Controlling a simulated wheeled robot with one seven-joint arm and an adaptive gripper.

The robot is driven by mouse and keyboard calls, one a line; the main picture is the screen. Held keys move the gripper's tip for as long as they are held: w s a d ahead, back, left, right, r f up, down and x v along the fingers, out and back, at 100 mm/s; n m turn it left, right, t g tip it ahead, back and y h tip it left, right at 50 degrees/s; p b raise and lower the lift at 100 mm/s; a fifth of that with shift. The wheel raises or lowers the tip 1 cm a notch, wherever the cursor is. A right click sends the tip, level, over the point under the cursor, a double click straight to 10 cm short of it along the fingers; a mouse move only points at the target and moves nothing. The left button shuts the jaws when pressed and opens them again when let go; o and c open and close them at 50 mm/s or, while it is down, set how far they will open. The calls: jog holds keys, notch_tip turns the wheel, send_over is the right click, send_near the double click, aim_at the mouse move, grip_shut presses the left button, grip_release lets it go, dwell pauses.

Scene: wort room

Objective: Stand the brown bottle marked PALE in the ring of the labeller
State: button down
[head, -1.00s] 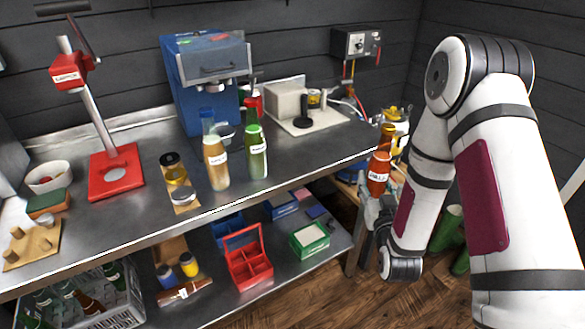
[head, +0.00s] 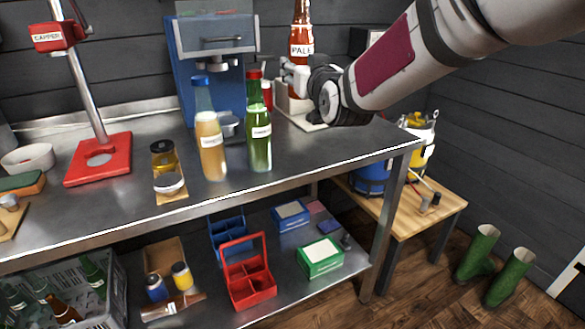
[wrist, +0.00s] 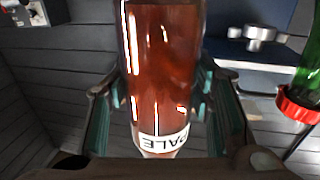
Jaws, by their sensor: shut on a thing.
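The brown bottle marked PALE (head: 301,38) is upright in my gripper (head: 296,78), above the back right of the bench. My gripper is shut around its body; in the wrist view the bottle (wrist: 163,70) fills the middle between the fingers, its white PALE label turned upside down. The labeller (head: 281,98), a pale block on a light base plate, is behind and below my gripper. My gripper and wrist hide most of it, and I cannot see its ring. The bottle's foot is hidden by my gripper, so I cannot tell its height above the labeller.
A green bottle with a red cap (head: 258,130) and an amber bottle with a blue cap (head: 209,140) stand left of my gripper. A blue machine (head: 205,65) is behind them. A red capper (head: 98,160) stands further left. The bench's front right is clear.

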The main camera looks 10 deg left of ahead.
jog(key=shift+s+a+r+y+b, duration=0.15)
jog(key=shift+s+a+r, duration=0.1)
jog(key=shift+a+r, duration=0.25)
jog(key=shift+s+a+r+y+b, duration=0.2)
jog(key=shift+a+r, duration=0.2)
jog(key=shift+r, duration=0.15)
jog(key=shift+a+f+n, duration=0.1)
jog(key=shift+f+n, duration=0.15)
jog(key=shift+n, duration=0.05)
notch_tip(320, 180, down, 17)
jog(key=b, duration=0.3)
jog(key=shift+f+b, duration=0.25)
jog(key=shift+b, duration=0.05)
jog(key=c, duration=1.1)
grip_release()
jog(key=shift+s, duration=0.1)
jog(key=shift+o, duration=0.2)
